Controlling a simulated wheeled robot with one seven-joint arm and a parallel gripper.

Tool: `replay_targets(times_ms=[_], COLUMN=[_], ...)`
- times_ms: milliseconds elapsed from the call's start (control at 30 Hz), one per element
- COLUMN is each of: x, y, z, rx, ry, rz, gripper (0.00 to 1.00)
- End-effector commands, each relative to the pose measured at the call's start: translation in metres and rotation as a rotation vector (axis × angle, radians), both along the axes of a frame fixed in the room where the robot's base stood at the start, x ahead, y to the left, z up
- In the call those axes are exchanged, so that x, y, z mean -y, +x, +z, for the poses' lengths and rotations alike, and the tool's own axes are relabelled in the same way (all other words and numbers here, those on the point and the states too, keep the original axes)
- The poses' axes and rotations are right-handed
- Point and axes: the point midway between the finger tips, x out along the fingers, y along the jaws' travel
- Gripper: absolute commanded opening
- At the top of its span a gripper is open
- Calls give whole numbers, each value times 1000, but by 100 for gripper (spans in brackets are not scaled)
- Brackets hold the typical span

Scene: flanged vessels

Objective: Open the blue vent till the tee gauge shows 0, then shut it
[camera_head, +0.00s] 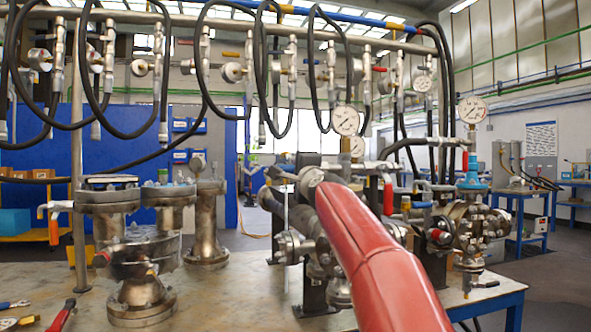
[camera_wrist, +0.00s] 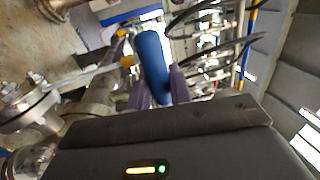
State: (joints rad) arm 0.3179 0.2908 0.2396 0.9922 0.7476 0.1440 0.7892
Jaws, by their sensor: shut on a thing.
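In the wrist view a blue handle (camera_wrist: 152,55), which I take to be the vent's, stands between the purple fingers of my gripper (camera_wrist: 158,80). The gripper is shut on it. The handle's lower end is hidden by the fingers and the dark gripper body. In the head view a round white gauge (camera_head: 345,121) stands above the middle pipework, and another gauge (camera_head: 472,110) stands on a blue fitting at the right. I cannot tell which is the tee gauge, and the needles are too small to read. I cannot make out my gripper or the blue handle in the head view.
A long red form covers the lower middle of the head view and hides pipework. Flanged vessels (camera_head: 135,240) stand on the bench at the left. Black hoses (camera_head: 205,85) loop from a rail above. Tools with red handles (camera_head: 62,315) lie at the bench's front left.

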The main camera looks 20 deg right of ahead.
Motion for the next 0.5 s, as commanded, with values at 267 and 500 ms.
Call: replay_targets(times_ms=[267, 500], x=[1, 1], y=[0, 0], z=[1, 1], rx=[3, 3], ry=[7, 6], rz=[-1, -1], gripper=[0, 38])
